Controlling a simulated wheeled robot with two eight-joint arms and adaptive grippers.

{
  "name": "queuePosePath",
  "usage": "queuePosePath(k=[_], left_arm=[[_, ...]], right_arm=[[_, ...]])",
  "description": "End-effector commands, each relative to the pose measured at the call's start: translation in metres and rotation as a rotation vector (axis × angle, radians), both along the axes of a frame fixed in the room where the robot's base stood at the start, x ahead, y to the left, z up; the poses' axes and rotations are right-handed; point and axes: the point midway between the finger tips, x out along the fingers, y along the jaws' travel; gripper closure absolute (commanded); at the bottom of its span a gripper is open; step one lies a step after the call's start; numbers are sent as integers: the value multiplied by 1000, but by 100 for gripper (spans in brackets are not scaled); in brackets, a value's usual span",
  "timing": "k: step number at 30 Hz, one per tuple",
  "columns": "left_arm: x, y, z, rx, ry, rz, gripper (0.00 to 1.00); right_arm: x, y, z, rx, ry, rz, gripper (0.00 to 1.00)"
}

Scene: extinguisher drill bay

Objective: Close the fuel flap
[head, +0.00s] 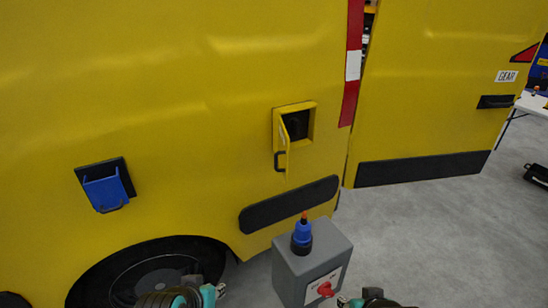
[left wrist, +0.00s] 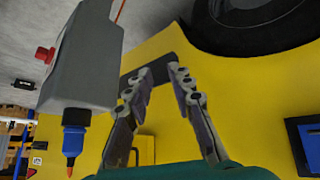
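The yellow fuel flap (head: 284,148) stands swung open on the van's side, with a dark handle on it. Beside it is the square recess (head: 299,123) with a dark interior. In the left wrist view, a yellow raised part (left wrist: 146,151) near the fuel recess shows partly behind a finger. My left gripper (head: 214,292) is low at the bottom of the head view, below and left of the flap, touching nothing visible. In the left wrist view its fingers (left wrist: 158,78) are apart and empty. My right gripper (head: 342,301) is at the bottom edge, mostly cut off.
A grey box (head: 312,262) with a red knob stands below the flap, a blue-black bottle (head: 302,236) with an orange tip on top. A blue tilted holder (head: 104,190) sits on the van at left. The rear door (head: 430,90) stands open at right.

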Motion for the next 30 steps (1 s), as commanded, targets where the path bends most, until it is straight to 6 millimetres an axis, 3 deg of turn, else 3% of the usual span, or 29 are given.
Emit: queuePosePath(k=[9,16,21,30], left_arm=[[112,-64,67,-559,-159,102,100],[181,-70,107,-984,-276,231,100],[212,-55,123,-1244,-340,330,100],[228,-40,125,-1425,-376,405,100]], right_arm=[[0,0,47,0,0,0,60],[0,0,77,0,0,0,60],[0,0,94,0,0,0,60],[0,0,101,0,0,0,60]])
